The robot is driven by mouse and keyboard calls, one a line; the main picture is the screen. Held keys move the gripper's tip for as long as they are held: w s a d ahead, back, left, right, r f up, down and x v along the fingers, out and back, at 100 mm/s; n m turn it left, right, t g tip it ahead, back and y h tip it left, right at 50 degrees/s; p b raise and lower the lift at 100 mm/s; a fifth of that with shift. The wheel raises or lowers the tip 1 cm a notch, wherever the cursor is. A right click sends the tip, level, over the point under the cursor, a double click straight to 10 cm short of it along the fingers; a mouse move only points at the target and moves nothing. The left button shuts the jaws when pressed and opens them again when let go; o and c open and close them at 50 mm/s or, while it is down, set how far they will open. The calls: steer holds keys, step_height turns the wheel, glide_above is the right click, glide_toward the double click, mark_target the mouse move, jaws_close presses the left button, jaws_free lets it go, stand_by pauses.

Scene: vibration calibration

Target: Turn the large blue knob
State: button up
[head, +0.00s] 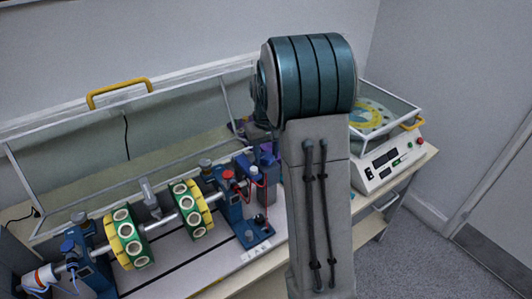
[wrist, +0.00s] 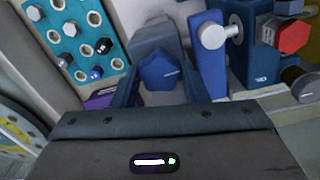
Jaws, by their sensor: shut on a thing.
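The large blue knob (wrist: 160,73) is in the middle of the wrist view, a faceted blue piece with small lettering. My gripper (wrist: 160,88) is shut on it, with one dark finger on the left and one on the right. In the head view my grey and teal arm stands in front of this spot, so the knob and my fingertips cannot be made out there.
A rotor rig with green and yellow discs (head: 128,238) stands left of my arm under a raised clear cover with a yellow handle (head: 118,91). A red knob (wrist: 293,37) and a silver-headed screw (wrist: 212,36) are close right of my gripper. A white balancing machine (head: 388,165) is at right.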

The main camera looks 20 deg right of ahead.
mark_target(266, 156)
steer(key=shift+n+b, duration=0.75)
steer(key=shift+n, duration=1.75)
steer(key=o, duration=1)
steer(key=shift+c, duration=0.2)
step_height(266, 156, up, 14)
steer(key=b, duration=0.1)
steer(key=s+a+f+m+t, duration=0.1)
steer(key=s+a+f, duration=0.1)
steer(key=s, duration=0.6)
steer(key=s+a+f+m+t, duration=0.1)
steer(key=s+a+f+m, duration=0.1)
steer(key=s+a, duration=0.3)
steer(key=s+a+f+m+t, duration=0.1)
steer(key=s+a+f, duration=0.2)
steer(key=s, duration=0.8)
steer(key=shift+a+f+m, duration=0.4)
steer(key=shift+f, duration=0.3)
